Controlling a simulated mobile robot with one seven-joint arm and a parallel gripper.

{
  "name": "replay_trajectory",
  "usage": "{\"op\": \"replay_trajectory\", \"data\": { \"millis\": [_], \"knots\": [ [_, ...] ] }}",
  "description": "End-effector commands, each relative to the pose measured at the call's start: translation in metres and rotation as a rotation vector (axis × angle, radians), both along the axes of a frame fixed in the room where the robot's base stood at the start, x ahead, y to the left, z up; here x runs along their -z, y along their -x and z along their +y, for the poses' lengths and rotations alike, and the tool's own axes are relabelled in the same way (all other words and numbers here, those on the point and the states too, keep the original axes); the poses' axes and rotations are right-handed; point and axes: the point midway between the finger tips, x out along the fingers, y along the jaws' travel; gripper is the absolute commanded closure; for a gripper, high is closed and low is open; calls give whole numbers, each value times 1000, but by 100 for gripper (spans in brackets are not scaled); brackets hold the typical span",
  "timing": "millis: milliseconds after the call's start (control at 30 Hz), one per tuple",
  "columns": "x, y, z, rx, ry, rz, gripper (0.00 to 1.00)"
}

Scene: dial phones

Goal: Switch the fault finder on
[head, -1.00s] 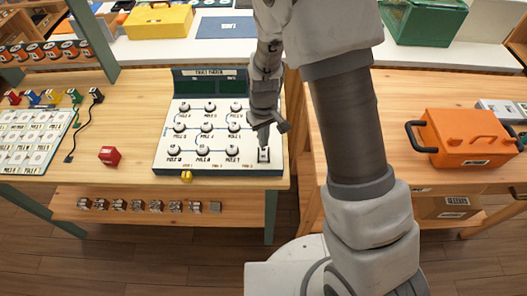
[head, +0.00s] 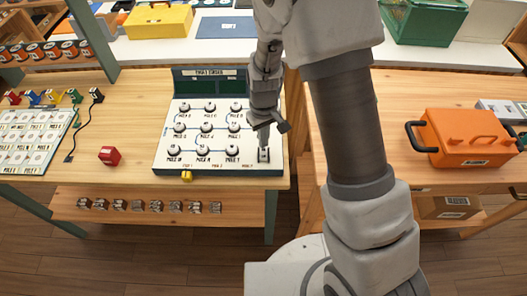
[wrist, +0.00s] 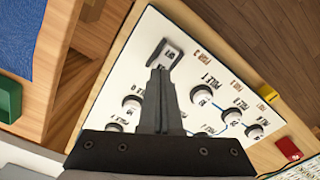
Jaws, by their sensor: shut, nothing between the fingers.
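The fault finder (head: 215,165) is a white panel with rows of black knobs and a dark green upright board (head: 209,80) behind it. It sits on the wooden bench. Its small light switch in a dark frame (head: 264,155) is at the panel's near right corner; the wrist view shows the switch (wrist: 173,54) just beyond my fingertips. My gripper (head: 264,145) is shut and empty, pointing down at the switch. In the wrist view my gripper (wrist: 160,72) overlaps the frame's near edge; I cannot tell whether it touches. The switch's position is unclear.
A red block (head: 109,155) lies left of the panel, and a yellow piece (head: 187,176) is at its front edge. A white sheet with round marks (head: 28,140) is further left. An orange case (head: 467,137) stands on the right bench, past a gap.

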Motion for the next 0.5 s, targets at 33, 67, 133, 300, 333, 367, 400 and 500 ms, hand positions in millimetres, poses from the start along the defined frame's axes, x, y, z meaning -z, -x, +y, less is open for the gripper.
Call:
{"op": "replay_trajectory", "data": {
  "millis": [33, 67, 133, 300, 333, 367, 400, 500],
  "knots": [
    [1, 0, 0, 0, 0, 0, 100],
    [1, 0, 0, 0, 0, 0, 100],
    [2, 0, 0, 0, 0, 0, 100],
    [5, 0, 0, 0, 0, 0, 100],
    [5, 0, 0, 0, 0, 0, 100],
    [6, 0, 0, 0, 0, 0, 100],
    [6, 0, 0, 0, 0, 0, 100],
    [8, 0, 0, 0, 0, 0, 100]
  ]
}}
